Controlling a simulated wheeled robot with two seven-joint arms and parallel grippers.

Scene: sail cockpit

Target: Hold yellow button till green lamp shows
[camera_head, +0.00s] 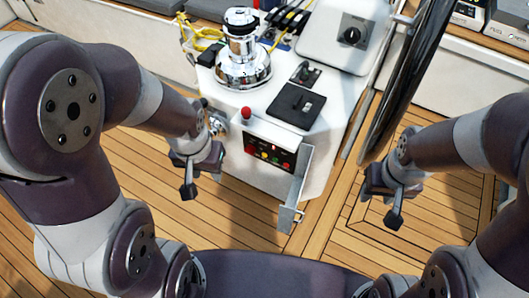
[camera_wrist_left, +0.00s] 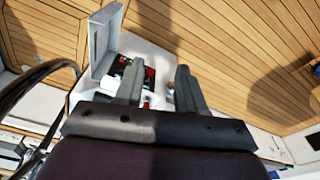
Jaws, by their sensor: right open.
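In the head view, a dark control panel (camera_head: 268,152) sits on the front face of the white console, with a row of small coloured buttons or lamps. One that looks yellow (camera_head: 264,155) is near its middle. They are too small to tell which is the green lamp or whether it is lit. My left gripper (camera_head: 190,185) is left of the panel, apart from it. In the left wrist view, its two fingers (camera_wrist_left: 158,85) stand apart with nothing between them, and the panel (camera_wrist_left: 122,66) is partly hidden behind one finger. My right gripper (camera_head: 393,208) is open and empty, well right of the console.
A red knob (camera_head: 246,113) stands above the panel. A chrome winch (camera_head: 243,60) and a black switch plate (camera_head: 297,106) are on the console top. A metal bracket (camera_head: 297,190) juts out right of the panel. A dark wheel rim (camera_head: 403,85) rises right. Open wooden deck lies in front.

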